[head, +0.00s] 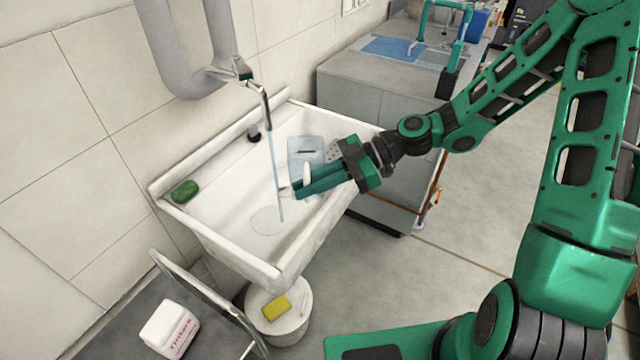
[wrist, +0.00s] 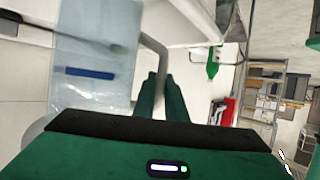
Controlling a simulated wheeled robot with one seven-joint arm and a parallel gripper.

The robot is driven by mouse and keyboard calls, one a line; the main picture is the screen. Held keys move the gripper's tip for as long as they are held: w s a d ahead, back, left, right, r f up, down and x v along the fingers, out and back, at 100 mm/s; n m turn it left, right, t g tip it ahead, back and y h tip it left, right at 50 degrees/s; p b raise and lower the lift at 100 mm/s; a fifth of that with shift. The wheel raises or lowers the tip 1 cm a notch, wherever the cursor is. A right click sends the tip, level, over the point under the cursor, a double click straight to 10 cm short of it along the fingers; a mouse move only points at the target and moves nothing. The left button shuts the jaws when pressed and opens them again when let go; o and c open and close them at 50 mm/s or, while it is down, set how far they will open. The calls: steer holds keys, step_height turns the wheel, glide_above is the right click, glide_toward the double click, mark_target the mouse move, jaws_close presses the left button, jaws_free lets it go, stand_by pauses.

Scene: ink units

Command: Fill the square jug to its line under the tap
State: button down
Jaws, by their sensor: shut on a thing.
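The square jug (head: 305,145) is clear, pale blue, with a dark line on its side. It is over the white sink (head: 225,215), and looks about upright. My gripper (head: 298,190) is shut on its handle, which shows as a grey bent bar in the wrist view. There the jug (wrist: 95,35) fills the left side, with its blue line (wrist: 90,73) across it. The tap (head: 262,95) is running. Its thin stream (head: 277,175) falls left of the jug, apart from it, into the basin. I cannot make out a water level in the jug.
A green soap bar (head: 185,191) lies on the sink's left rim. Below the sink, a yellow sponge (head: 276,307) lies on a white bucket (head: 290,330). A white container (head: 170,329) stands lower left. A grey cabinet (head: 345,85) stands behind. A thick grey pipe (head: 165,50) hangs beside the tap.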

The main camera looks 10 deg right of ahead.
steer(key=w+a+f, duration=0.2)
steer(key=w+a, duration=0.1)
steer(key=a, duration=0.5)
steer(key=shift+w, duration=0.15)
steer(key=shift+a+f, duration=0.1)
stand_by(7.0)
